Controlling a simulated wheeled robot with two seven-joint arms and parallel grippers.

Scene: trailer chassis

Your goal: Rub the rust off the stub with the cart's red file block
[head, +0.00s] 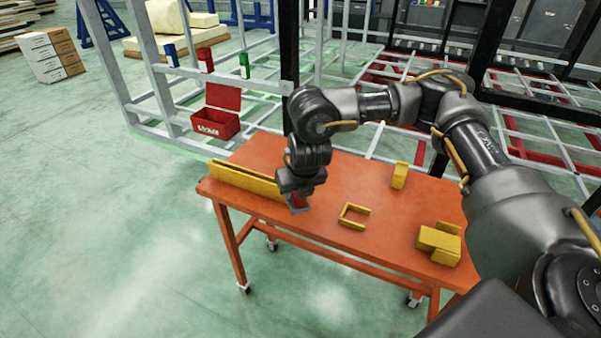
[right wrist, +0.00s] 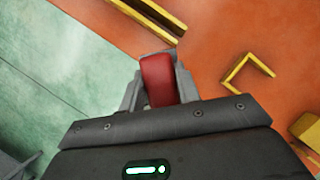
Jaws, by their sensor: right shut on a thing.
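My right gripper (head: 297,201) is over the near left part of the orange cart, beside the long yellow piece. It is shut on the red file block (head: 299,200). The red block also shows between the two grey fingers in the right wrist view (right wrist: 159,80). The orange cart (head: 325,215) stands on casters in front of the trailer chassis. I cannot pick out a rusty stub for certain in either view. My left gripper is not in view.
A long yellow channel (head: 243,179), a yellow U-shaped bracket (head: 353,216), a small upright yellow block (head: 399,175) and a larger yellow piece (head: 440,243) are on the cart. The grey chassis frame (head: 160,88) carries blue, red and green pieces. An open red box (head: 216,123) hangs there.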

